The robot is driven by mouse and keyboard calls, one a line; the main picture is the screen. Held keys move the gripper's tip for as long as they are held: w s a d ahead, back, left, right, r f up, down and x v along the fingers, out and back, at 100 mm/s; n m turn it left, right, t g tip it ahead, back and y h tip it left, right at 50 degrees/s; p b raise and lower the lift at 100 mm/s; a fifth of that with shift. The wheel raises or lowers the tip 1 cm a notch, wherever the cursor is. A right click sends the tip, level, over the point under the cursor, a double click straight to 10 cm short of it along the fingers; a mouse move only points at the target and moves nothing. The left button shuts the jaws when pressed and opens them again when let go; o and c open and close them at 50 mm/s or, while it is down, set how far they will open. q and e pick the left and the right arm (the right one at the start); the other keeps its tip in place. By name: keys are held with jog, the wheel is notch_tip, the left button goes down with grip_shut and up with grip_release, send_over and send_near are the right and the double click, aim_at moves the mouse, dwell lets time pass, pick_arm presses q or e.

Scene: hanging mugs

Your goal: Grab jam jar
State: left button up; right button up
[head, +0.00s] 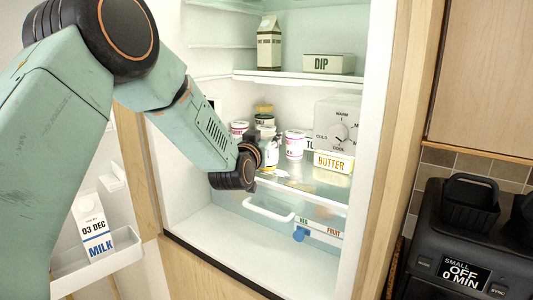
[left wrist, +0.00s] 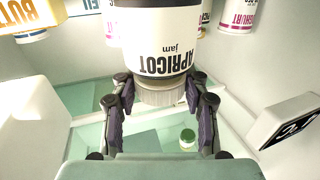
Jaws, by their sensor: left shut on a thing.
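The jam jar (left wrist: 160,45) has a white label reading "APRICOT jam" and a pale ribbed lid. It appears upside down in the left wrist view, with its top cut off by the frame. My left gripper (left wrist: 160,100) is shut on it, with a dark finger on each side at the lid end. In the head view my left gripper (head: 256,158) reaches into the fridge at the middle shelf, and the jar (head: 271,156) is partly hidden behind it. My right gripper is not in view.
Yoghurt pots (head: 294,145) stand close beside the jar. A butter box (head: 333,162) is to the right, below the dial unit (head: 338,125). A carton (head: 269,45) and dip box (head: 330,64) are on the upper shelf. Milk (head: 93,230) stands in the door rack. The fridge bottom is clear.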

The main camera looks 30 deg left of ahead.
pick_arm(q)
jog(key=shift+f, duration=0.1)
grip_shut()
